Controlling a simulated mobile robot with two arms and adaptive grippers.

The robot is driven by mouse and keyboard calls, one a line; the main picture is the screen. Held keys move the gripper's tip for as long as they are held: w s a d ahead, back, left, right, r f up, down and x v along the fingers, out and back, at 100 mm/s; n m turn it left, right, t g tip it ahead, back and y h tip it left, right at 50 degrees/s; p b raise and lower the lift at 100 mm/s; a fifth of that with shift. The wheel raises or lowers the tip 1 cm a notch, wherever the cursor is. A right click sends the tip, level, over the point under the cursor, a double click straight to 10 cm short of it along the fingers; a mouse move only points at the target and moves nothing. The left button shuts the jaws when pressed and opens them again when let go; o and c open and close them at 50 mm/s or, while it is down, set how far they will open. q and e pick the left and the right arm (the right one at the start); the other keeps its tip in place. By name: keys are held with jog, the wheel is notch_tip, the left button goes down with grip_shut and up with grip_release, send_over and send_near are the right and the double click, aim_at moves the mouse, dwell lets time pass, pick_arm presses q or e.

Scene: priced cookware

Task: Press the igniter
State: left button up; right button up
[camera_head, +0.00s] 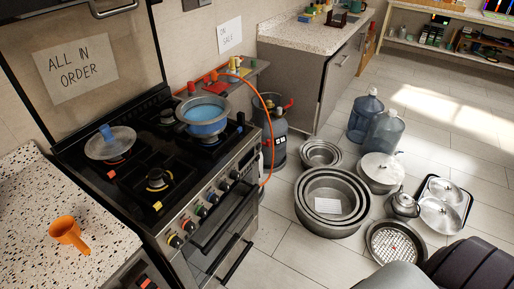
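The gas stove (185,180) stands at the left, with a row of knobs (201,211) along its front edge, some with coloured marks. No part of it can be clearly told as the igniter at this size. A pot with blue contents (203,112) sits on the back right burner. No flame is clearly visible. Neither of my grippers is in view.
A speckled counter (40,190) with an orange funnel-like object (69,233) lies left of the stove.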

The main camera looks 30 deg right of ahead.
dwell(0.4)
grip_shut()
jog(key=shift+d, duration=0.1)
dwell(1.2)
